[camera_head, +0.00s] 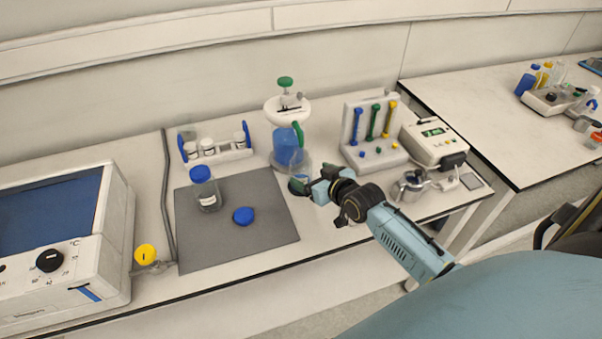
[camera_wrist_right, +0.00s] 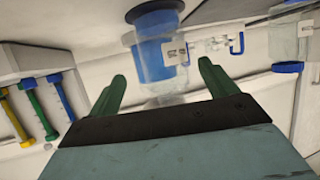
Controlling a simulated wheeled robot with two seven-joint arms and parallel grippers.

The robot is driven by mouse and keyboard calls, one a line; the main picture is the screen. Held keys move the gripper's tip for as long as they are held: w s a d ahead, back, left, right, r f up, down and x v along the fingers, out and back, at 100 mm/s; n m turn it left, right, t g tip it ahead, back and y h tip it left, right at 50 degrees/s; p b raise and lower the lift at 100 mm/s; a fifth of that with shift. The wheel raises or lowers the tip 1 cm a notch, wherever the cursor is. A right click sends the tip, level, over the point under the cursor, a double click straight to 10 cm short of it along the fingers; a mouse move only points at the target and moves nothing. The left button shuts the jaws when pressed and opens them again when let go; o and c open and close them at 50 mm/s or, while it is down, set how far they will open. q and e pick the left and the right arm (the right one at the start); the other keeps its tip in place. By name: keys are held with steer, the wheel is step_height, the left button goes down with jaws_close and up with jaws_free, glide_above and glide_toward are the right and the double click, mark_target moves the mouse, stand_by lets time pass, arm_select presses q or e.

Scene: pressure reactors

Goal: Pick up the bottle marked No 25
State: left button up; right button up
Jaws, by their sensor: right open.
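A clear bottle with a blue cap (camera_head: 203,188) and a white label stands upright on the grey mat (camera_head: 240,240). The label is too small to read, so I cannot tell whether it says No 25. My right gripper (camera_head: 303,186) is open and empty by the right edge of the mat, to the right of the bottle. In the right wrist view its green fingers (camera_wrist_right: 162,72) are apart. A clear vessel with blue contents (camera_wrist_right: 155,50) shows beyond them. My left gripper is not in view.
A blue vessel with a green handle (camera_head: 288,150) stands behind the right gripper. A blue lid (camera_head: 243,215) lies on the mat. A rack of small labelled jars (camera_head: 215,150) is behind, a tube stand (camera_head: 373,135) right, and a white device (camera_head: 65,245) left.

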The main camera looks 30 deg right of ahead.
steer(key=shift+a+b+x, duration=0.15)
steer(key=shift+b+x, duration=0.15)
steer(key=shift+x, duration=1.05)
steer(key=shift+a+b+x, duration=0.15)
steer(key=shift+b+x, duration=0.15)
steer(key=shift+x, duration=1.05)
steer(key=shift+r, duration=0.15)
steer(key=shift+c, duration=0.4)
steer(key=c, duration=1.2)
steer(key=shift+r, duration=0.15)
